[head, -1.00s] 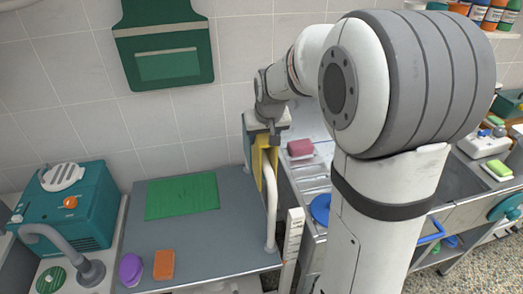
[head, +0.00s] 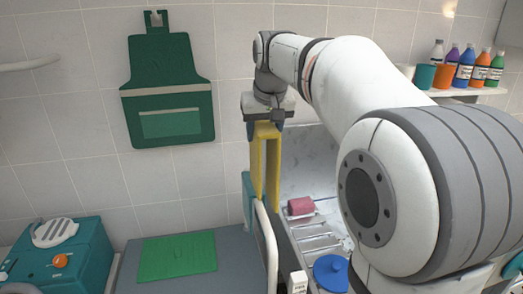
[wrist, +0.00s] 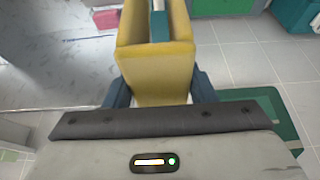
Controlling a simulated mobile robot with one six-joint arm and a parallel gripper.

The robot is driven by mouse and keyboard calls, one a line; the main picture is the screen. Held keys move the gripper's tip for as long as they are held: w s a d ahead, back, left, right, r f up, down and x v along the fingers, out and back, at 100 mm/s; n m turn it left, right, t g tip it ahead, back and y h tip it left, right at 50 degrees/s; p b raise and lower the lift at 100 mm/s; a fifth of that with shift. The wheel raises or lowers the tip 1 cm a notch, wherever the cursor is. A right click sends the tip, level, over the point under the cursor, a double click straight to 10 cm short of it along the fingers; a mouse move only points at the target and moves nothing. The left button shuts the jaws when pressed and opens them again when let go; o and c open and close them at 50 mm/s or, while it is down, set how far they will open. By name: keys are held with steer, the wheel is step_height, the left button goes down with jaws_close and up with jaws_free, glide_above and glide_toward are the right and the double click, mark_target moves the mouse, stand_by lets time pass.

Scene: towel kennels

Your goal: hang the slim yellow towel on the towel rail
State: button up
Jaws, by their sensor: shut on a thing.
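The slim yellow towel (head: 274,160) hangs folded in an upside-down U below my gripper (head: 268,112). My gripper is shut on its top fold. In the wrist view the towel (wrist: 155,62) sits between my dark blue fingers (wrist: 160,98). A teal cloth (head: 248,205) shows just below and left of the yellow towel, by a white upright rail (head: 266,245) at the bench side. A white bar (head: 30,65) runs along the wall at upper left, cut by the picture edge. I cannot tell which is the named towel rail.
A green apron (head: 165,95) hangs on the tiled wall. A grey bench with a green mat (head: 178,257) and a teal machine (head: 60,255) are at lower left. A tub with a pink block (head: 300,206) is right of the towel. The wall between apron and bar is clear.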

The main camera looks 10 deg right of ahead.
mark_target(264, 214)
steer(key=shift+r, duration=1.25)
step_height(264, 214, down, 28)
steer(key=shift+r+p, duration=0.1)
steer(key=shift+p, duration=0.75)
steer(key=shift+f+b, duration=0.4)
steer(key=shift+b, duration=0.1)
steer(key=o, duration=1.4)
steer(key=shift+c, duration=0.2)
